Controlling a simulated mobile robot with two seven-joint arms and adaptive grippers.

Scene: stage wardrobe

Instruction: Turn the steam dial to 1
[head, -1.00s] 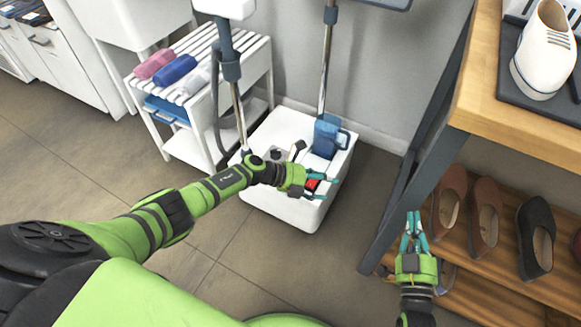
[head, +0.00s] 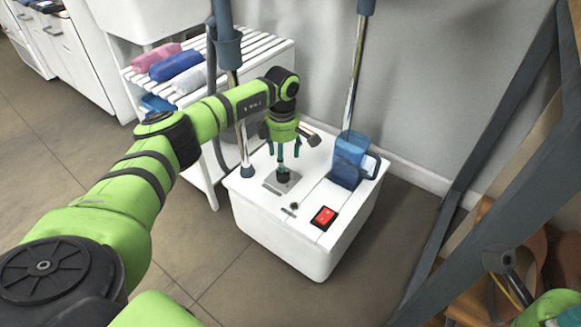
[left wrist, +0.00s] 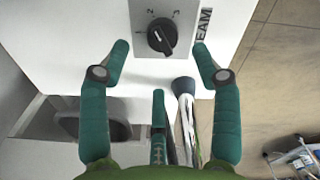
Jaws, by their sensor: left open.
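The steam dial (head: 283,178) is a black knob on a grey plate on top of the white steamer base (head: 300,245). In the left wrist view the dial (left wrist: 162,37) shows printed numbers 1, 2 and 3 around it and part of a STEAM label. Its handle lies slantwise; I cannot tell surely which number it points to. My left gripper (head: 283,155) points down over the dial, its fingers apart; the left wrist view shows the fingertips (left wrist: 160,55) open on either side, below the dial. My right gripper (head: 525,292) is partly in view at the bottom right corner.
A red switch (head: 323,216) and a blue water tank (head: 353,160) are on the steamer base near the dial. Upright poles rise beside it. A white slatted rack (head: 255,52) with rolled cloths stands behind left. Floor is clear in front.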

